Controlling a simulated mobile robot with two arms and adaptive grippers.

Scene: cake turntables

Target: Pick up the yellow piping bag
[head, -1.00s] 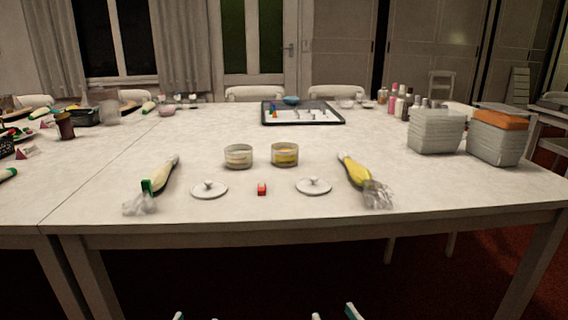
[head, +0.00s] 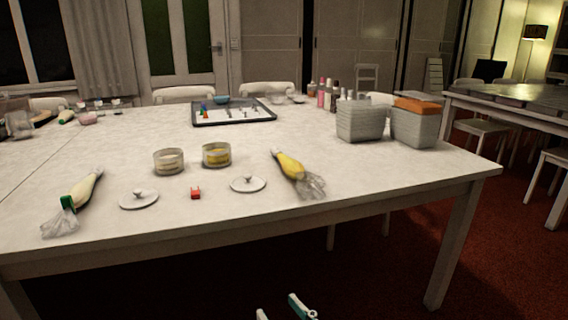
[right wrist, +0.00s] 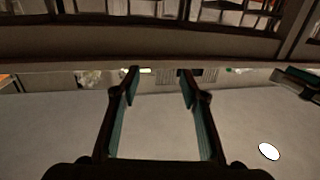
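The yellow piping bag (head: 290,165) lies on the white table near its front edge, right of centre in the head view. Its narrow tip points away from me and its clear crumpled end points toward me. My right gripper (head: 284,309) shows only by its fingertips at the bottom edge of the head view, below and in front of the table, well apart from the bag. In the right wrist view its two fingers (right wrist: 159,76) stand apart with nothing between them. I do not see the left gripper in the head view.
A pale piping bag with a green band (head: 83,192), two lids, a small red piece (head: 195,192) and two round tubs (head: 217,154) share the table (head: 130,230). Grey containers (head: 360,122) stand right of the yellow bag. The table's right corner is bare.

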